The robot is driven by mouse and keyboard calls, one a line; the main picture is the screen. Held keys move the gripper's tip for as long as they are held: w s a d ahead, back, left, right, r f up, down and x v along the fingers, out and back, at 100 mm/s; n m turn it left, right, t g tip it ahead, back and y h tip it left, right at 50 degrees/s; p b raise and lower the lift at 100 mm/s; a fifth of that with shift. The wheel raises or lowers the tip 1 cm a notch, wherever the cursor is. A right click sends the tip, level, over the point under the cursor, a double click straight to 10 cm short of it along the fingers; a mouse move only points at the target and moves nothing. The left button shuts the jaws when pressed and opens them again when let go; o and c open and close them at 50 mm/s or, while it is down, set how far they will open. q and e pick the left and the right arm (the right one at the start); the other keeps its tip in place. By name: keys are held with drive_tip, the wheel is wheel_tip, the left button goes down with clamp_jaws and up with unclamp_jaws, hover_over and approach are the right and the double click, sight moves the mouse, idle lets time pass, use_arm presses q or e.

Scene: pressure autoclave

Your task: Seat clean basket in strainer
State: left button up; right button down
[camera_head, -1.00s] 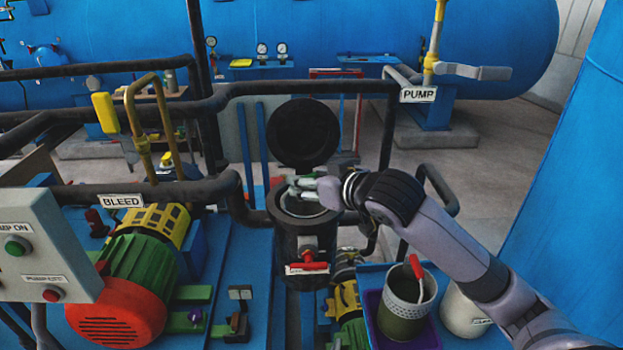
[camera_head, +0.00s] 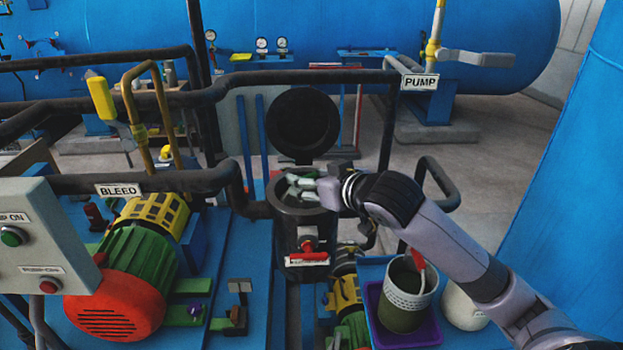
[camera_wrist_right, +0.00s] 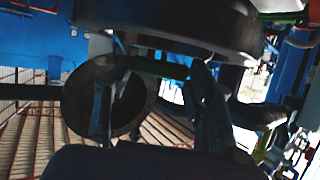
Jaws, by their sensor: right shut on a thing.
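The strainer (camera_head: 303,235) is a dark upright pot with a red-handled valve on its front. Its round lid (camera_head: 303,120) stands open behind the mouth. My right gripper (camera_head: 300,188) is at the strainer's mouth, its fingers low at the rim. In the right wrist view it is shut on a green bar (camera_wrist_right: 160,68), which looks like the clean basket's handle. The basket's body is hidden by the strainer wall and the gripper. My left gripper is not in view.
A purple tray (camera_head: 428,335) lies under the red-handled basket, with a white rounded container (camera_head: 465,305) beside it. A green and red pump motor (camera_head: 130,275) and a control box (camera_head: 40,245) stand left. Dark pipes (camera_head: 160,180) run beside the strainer.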

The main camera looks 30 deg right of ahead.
drive_tip(key=shift+f+b, duration=0.35)
drive_tip(key=shift+f, duration=0.3)
drive_tip(key=c, duration=0.6)
unclamp_jaws()
drive_tip(key=shift+c, duration=0.2)
drive_tip(key=shift+s+f, duration=0.1)
drive_tip(key=v, duration=0.7)
drive_tip(key=shift+s+d, duration=0.1)
drive_tip(key=shift+s, duration=0.1)
